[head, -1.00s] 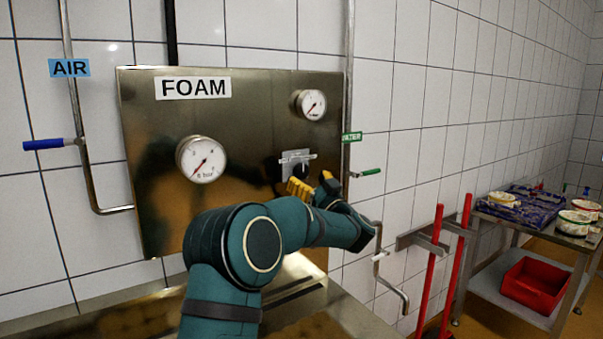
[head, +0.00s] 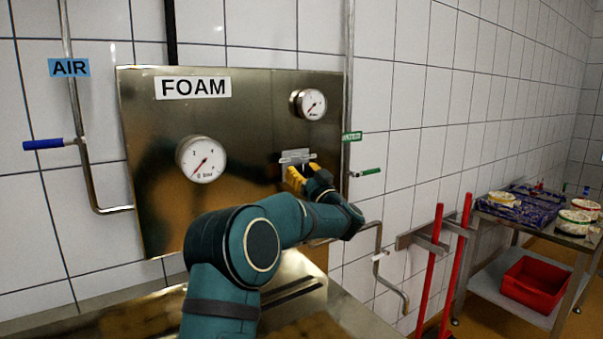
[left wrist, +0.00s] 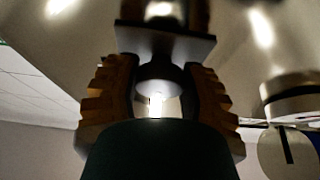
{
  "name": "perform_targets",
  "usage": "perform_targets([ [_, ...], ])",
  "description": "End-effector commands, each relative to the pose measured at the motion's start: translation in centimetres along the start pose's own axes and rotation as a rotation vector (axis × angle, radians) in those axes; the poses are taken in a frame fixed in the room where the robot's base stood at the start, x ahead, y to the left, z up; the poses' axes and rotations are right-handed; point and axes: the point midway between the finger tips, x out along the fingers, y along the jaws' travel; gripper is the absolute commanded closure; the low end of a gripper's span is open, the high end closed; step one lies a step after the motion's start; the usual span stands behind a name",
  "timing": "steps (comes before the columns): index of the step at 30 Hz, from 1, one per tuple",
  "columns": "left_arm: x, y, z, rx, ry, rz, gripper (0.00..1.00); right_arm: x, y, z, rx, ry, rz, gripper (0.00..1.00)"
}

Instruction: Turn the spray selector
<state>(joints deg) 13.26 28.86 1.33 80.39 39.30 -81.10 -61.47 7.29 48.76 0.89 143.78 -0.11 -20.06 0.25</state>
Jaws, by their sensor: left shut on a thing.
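The spray selector (head: 296,155) sits on the shiny metal FOAM panel, below the upper right gauge. Its grey plate shows above my left gripper (head: 303,174), while its knob is mostly hidden by the fingers in the head view. My left gripper, with yellow finger pads, is shut on the selector from the front. In the left wrist view, the dark rounded selector knob (left wrist: 160,78) lies between the two ridged pads of the gripper (left wrist: 160,98). The exact angle of the knob is hard to read. My right gripper is not in view.
The metal panel (head: 150,170) carries a large gauge (head: 201,159) and a smaller gauge (head: 308,104). A green-handled valve (head: 367,172) is right of the panel, a blue-handled one (head: 45,144) left. Red-handled tools (head: 431,270) and a trolley with a red crate (head: 534,284) stand right.

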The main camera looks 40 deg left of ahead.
Motion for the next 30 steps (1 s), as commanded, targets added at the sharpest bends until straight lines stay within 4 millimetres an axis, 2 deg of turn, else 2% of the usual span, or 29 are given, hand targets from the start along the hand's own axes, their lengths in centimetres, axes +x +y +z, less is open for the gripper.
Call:
perform_targets([
  [11, -0.1, 0.1, 0.1, -0.118, 0.002, -0.048, 0.93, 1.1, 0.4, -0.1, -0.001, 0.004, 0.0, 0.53],
  [21, -0.1, 0.1, 0.1, -0.377, 0.002, -0.156, 0.93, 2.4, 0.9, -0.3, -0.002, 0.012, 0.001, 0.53],
  [30, 0.0, 0.2, -0.1, -0.586, 0.002, -0.243, 0.93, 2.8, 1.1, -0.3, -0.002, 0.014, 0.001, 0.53],
])
